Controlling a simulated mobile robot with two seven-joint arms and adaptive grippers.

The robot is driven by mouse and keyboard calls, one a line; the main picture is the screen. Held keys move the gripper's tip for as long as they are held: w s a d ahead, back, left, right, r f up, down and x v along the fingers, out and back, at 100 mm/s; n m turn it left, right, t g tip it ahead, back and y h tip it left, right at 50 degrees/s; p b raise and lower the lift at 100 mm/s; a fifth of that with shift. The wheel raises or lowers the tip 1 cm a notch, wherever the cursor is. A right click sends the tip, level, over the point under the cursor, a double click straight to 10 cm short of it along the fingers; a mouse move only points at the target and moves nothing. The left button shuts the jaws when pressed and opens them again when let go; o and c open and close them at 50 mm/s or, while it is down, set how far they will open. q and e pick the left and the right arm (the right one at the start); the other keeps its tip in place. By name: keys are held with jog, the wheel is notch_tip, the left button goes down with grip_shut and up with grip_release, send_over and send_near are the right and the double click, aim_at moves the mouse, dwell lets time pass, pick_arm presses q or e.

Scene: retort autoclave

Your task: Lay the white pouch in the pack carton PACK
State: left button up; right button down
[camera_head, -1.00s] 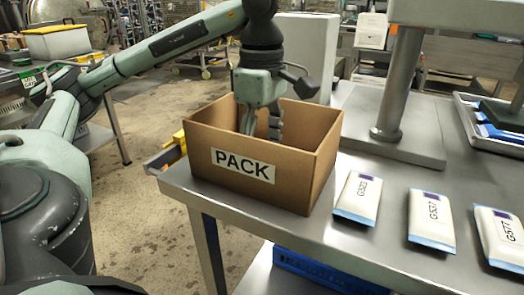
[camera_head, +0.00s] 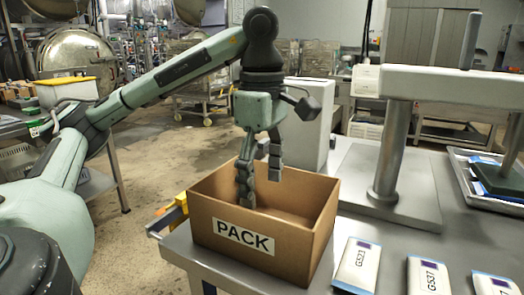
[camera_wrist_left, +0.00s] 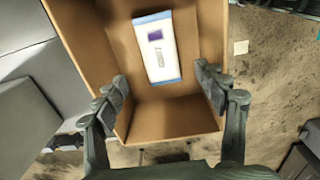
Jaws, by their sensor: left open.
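The brown carton labelled PACK (camera_head: 279,252) stands open at the near left corner of the steel table. My left gripper (camera_head: 258,190) points down over the carton, open and empty, with its fingertips just inside the opening. In the left wrist view, a white pouch with blue ends and a purple square (camera_wrist_left: 158,48) lies flat on the carton floor, apart from the open fingers (camera_wrist_left: 168,95). The carton's front wall hides this pouch in the head view. My right gripper is not in view.
White pouches marked G521 (camera_head: 357,265) and G537 (camera_head: 428,277), plus another at the right edge (camera_head: 492,284), lie on the table right of the carton. A grey post (camera_head: 391,150) on a flat base stands behind them. A tray (camera_head: 480,185) is at far right.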

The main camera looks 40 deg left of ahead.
pick_arm(q)
jog(key=shift+r, duration=2.15)
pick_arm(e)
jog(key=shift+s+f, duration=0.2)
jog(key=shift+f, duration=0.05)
